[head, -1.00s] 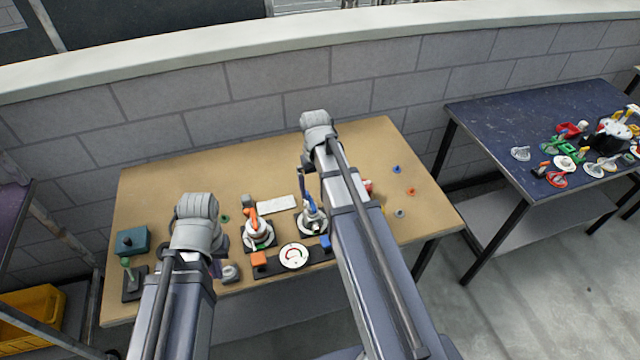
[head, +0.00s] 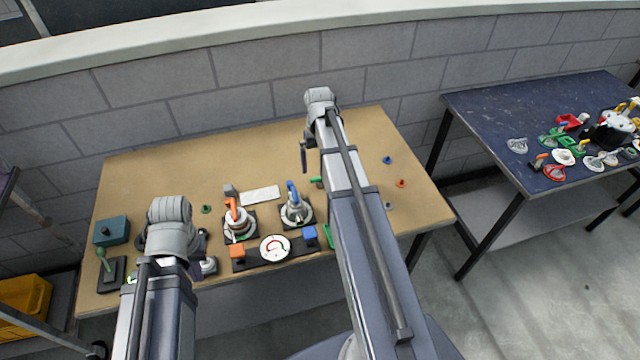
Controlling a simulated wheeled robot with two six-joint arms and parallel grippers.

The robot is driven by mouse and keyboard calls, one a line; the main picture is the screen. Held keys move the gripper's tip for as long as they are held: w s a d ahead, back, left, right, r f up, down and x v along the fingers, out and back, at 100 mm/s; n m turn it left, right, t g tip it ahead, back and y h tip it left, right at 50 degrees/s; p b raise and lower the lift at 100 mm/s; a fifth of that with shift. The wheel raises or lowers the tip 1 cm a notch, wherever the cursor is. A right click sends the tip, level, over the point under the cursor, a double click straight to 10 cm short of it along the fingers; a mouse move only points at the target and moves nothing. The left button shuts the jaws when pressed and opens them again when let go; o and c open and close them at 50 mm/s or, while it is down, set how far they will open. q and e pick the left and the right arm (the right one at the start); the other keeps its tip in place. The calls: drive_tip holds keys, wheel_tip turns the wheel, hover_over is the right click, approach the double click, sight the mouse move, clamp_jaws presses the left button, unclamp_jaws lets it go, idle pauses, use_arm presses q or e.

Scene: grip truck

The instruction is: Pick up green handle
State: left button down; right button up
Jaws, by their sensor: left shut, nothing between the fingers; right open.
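A green-handled lever (head: 103,257) stands on a small black base at the table's left end, left of my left arm. Another green piece (head: 330,236) shows beside my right arm at the front of the table, partly covered by that arm. A smaller green piece (head: 316,181) shows further back beside the same arm. My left gripper (head: 200,243) is shut and mostly hidden behind its wrist, over the left part of the table. My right gripper (head: 304,157) is open and empty over the table's back part; only a dark finger shows.
An orange-handled device (head: 238,222) and a blue-handled device (head: 296,208) stand mid-table behind a round gauge (head: 275,248). A teal box (head: 111,231) sits at the left. Small coloured pegs (head: 401,183) stand at the right. A dark table (head: 490,115) holds more parts.

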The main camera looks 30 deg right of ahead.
sight(320, 177)
drive_tip(key=shift+d+f+b, duration=0.15)
drive_tip(key=shift+f+b, duration=2.45)
drive_tip(key=shift+f, duration=0.05)
drive_tip(key=shift+r, duration=0.1)
drive_tip(key=c, duration=1.2)
